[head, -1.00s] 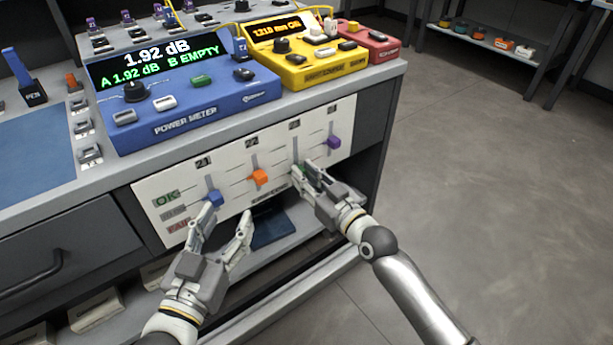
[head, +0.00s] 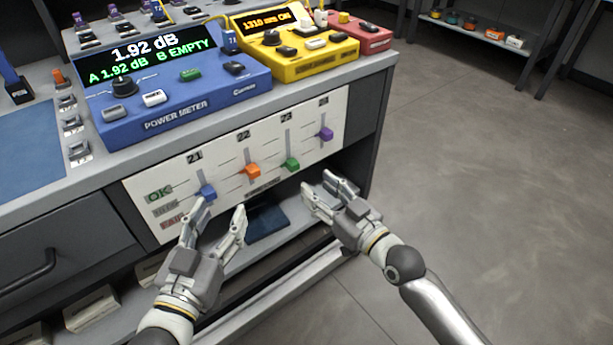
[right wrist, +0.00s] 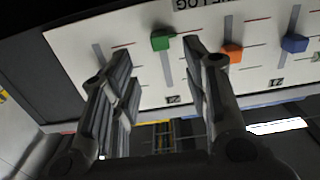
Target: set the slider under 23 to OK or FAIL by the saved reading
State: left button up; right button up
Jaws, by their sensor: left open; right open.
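The white panel (head: 225,172) on the cabinet front has numbered slots and OK, middle and FAIL rows at its left. The green slider (head: 291,165) under 23 sits low in its slot, near the FAIL row. In the right wrist view, where the panel is upside down, the green slider (right wrist: 162,40) is at the slot end away from its number. My right gripper (head: 322,187) is open and empty, below and right of it, apart from it. My left gripper (head: 220,210) is open below the blue slider (head: 206,191). The power meter (head: 175,95) reads 1.92 dB, A 1.92 dB, B EMPTY.
An orange slider (head: 252,171) under 22 and a purple slider (head: 325,134) flank the green one. A yellow device (head: 290,50) and a red device (head: 365,38) stand beside the meter. An open shelf lies under the panel. Floor is clear at right.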

jog(key=v, duration=0.4)
jog(key=shift+s+d, duration=0.1)
jog(key=shift+s, duration=0.05)
